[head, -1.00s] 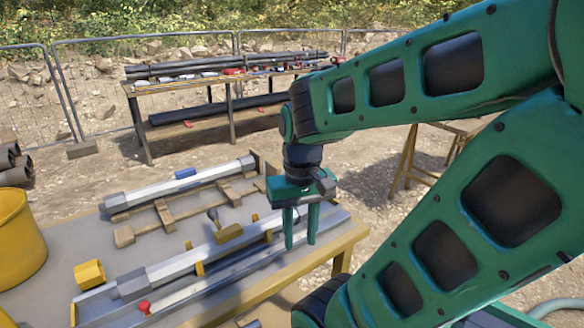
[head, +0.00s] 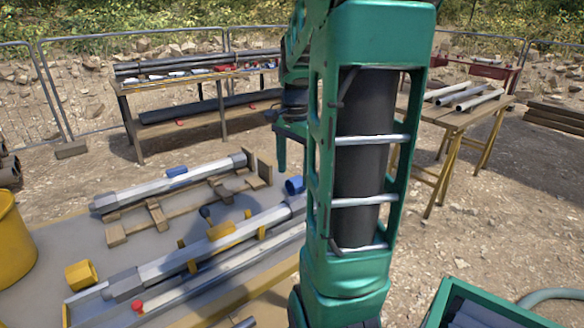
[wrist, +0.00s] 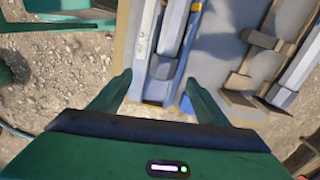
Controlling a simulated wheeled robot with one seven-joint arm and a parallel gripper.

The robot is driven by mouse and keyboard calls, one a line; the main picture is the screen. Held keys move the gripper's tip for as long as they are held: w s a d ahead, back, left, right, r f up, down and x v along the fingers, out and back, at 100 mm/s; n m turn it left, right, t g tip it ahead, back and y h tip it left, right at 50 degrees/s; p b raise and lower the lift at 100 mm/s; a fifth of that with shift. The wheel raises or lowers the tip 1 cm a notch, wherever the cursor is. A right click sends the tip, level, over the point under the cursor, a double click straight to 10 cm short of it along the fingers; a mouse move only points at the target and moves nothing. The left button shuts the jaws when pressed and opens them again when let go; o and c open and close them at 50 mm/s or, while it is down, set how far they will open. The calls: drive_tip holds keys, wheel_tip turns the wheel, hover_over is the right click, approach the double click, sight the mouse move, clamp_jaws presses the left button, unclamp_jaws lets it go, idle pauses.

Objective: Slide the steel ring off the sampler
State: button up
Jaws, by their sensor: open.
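The sampler (head: 165,265) is a long pale grey tube lying slantwise in yellow holders on the near bench. It has a darker grey collar (head: 125,285) at its left end. I cannot tell for sure which part is the steel ring; a grey collar-like piece (wrist: 163,66) sits near the tube's end in the wrist view. My gripper (wrist: 157,80) is open and empty, its fingers spread above the end of the tube and the bench edge.
A blue cup (head: 295,185) is by the sampler's right end. A second tube (head: 165,184) lies on wooden slats (head: 116,233) behind. A yellow bucket (head: 12,240) and yellow block (head: 81,274) stand at left.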

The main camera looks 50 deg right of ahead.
sight(296, 198)
drive_tip(key=shift+w+d+m, duration=0.3)
drive_tip(key=shift+d+m, duration=0.2)
drive_tip(key=shift+d, duration=0.3)
drive_tip(key=shift+f, duration=0.1)
wheel_tip(296, 198, down, 11)
drive_tip(key=shift+r, duration=0.1)
drive_tip(key=c, duration=1.4)
drive_tip(key=shift+o, duration=0.2)
drive_tip(key=shift+d, duration=0.1)
drive_tip(key=shift+s+d, duration=0.25)
drive_tip(key=shift+d, duration=0.65)
drive_tip(key=shift+s+d, duration=0.2)
drive_tip(key=shift+d, duration=0.7)
drive_tip(key=shift+s+d, duration=0.25)
drive_tip(key=shift+d, duration=0.65)
